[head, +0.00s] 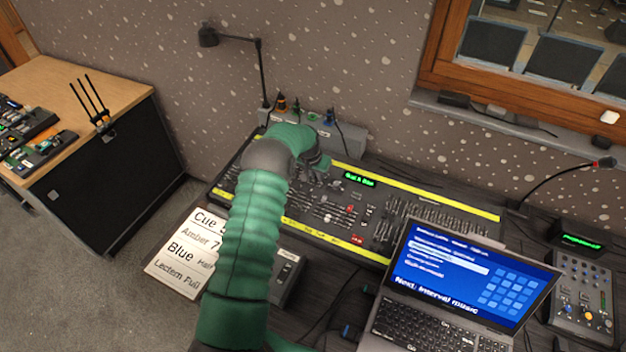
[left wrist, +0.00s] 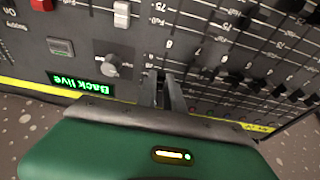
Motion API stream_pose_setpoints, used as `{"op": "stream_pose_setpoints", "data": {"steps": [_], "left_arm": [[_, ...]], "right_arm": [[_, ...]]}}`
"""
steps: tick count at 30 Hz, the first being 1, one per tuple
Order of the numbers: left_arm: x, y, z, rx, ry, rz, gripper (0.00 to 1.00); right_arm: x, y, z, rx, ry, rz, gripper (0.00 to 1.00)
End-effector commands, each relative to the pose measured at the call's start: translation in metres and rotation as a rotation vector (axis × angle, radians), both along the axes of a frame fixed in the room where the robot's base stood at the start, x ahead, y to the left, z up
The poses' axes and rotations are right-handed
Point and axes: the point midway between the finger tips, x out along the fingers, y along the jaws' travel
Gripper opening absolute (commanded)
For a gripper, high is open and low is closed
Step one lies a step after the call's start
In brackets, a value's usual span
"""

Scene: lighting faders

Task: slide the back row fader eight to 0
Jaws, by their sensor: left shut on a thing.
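The lighting console (head: 420,190) lies on the dark desk with rows of faders and a yellow strip along its back edge. My left gripper (head: 320,168) reaches over its back row, left of the green display. In the left wrist view my left gripper (left wrist: 163,90) is shut, its two narrow fingers down on the panel at the near end of a fader track. The fader cap between the fingers is mostly hidden, and its number cannot be read for sure. Other black back row caps (left wrist: 232,78) stand to the right. My right gripper is not in view.
A grey knob (left wrist: 113,65) and the lit display (left wrist: 83,83) are left of the fingers. An open laptop (head: 460,285) stands in front of the console at right. A cue sheet (head: 185,255) lies at left. A black lamp (head: 258,75) rises behind.

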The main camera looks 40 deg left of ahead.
Motion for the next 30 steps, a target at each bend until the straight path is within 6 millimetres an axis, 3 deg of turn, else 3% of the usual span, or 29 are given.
{"op": "stream_pose_setpoints", "data": {"steps": [20,21,23,30], "left_arm": [[-0.027,-0.007,-0.001,0.003,-0.003,0.001,0.00],[-0.027,-0.007,-0.001,0.004,-0.003,0.002,0.14],[-0.027,-0.007,-0.001,0.003,-0.003,0.002,0.22],[-0.027,-0.008,-0.002,0.001,-0.001,0.000,0.22]], "right_arm": [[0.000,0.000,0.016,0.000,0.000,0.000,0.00],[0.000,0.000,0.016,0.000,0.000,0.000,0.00],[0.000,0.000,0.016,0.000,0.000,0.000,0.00],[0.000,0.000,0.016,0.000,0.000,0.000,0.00]]}}
